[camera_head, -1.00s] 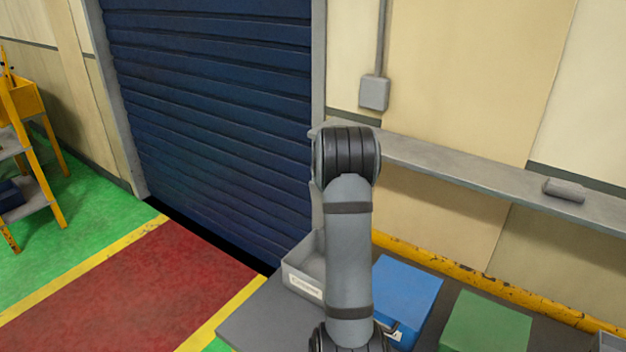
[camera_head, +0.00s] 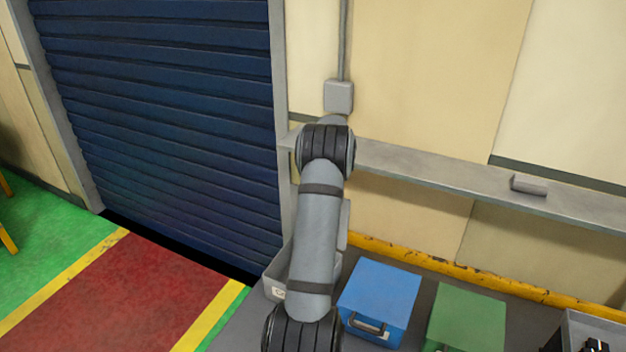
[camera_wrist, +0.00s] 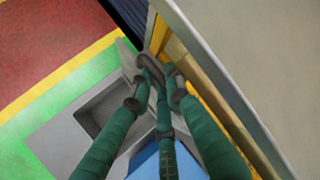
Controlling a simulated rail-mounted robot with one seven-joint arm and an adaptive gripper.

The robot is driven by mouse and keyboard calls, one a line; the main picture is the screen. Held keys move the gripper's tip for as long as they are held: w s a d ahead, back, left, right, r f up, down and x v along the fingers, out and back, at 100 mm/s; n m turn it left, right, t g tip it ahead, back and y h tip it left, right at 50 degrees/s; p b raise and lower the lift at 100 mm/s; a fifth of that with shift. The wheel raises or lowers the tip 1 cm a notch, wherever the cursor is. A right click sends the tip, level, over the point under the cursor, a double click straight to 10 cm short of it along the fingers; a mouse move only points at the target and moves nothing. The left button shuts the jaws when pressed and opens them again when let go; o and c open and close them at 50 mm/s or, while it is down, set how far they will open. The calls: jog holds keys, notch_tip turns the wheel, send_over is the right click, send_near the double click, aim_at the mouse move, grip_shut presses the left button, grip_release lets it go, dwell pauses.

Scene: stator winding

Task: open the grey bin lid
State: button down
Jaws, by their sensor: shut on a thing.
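The grey bin (camera_head: 273,291) stands at the left end of the dark bench, partly hidden behind my arm in the head view. In the wrist view the grey bin (camera_wrist: 84,118) shows its open inside. Its grey lid (camera_wrist: 127,62) stands raised, tilted up at the bin's far side. A grey strip that looks like the lid (camera_head: 344,224) shows upright right of my arm. My gripper (camera_wrist: 155,76) has its green fingers closed together at the lid's upper edge, shut on what looks like its handle. The exact contact is partly hidden by the fingers.
A blue bin (camera_head: 381,296) and a green bin (camera_head: 468,318), both with lids down, stand to the right. A grey shelf (camera_head: 450,178) runs along the wall behind, above a yellow rail (camera_head: 450,264). A blue roller shutter (camera_head: 165,110) is on the left.

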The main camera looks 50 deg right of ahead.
jog(key=shift+r, duration=0.15)
jog(key=c, duration=1.7)
grip_release()
jog(key=shift+o, duration=0.2)
jog(key=v, duration=1.2)
jog(key=shift+d, duration=0.1)
jog(key=x, duration=1.1)
jog(key=shift+w+f, duration=0.1)
jog(key=shift+f, duration=0.15)
